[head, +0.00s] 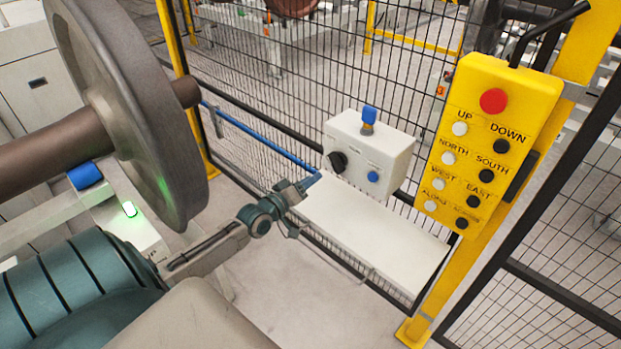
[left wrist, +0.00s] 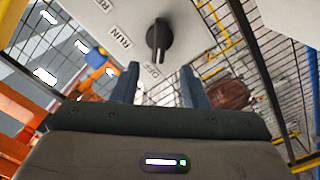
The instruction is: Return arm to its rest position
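My left arm comes in from the lower left in the head view. Its gripper (head: 312,182) is just in front of the lower left side of a white control box (head: 385,150). The box carries a black rotary knob (head: 338,161) and a blue button (head: 372,176). In the left wrist view the two blue fingers (left wrist: 160,88) stand apart with nothing between them. The black knob (left wrist: 158,38) is beyond the fingertips, with RUN and OFF lettering beside it. No contact with the knob is visible. My right gripper is not in view.
A white shelf (head: 375,235) extends below the box, against a black mesh fence. A yellow push-button pendant (head: 490,140) hangs on a yellow post (head: 440,290) at right. A large wheel on an axle (head: 135,100) stands close at left of my arm.

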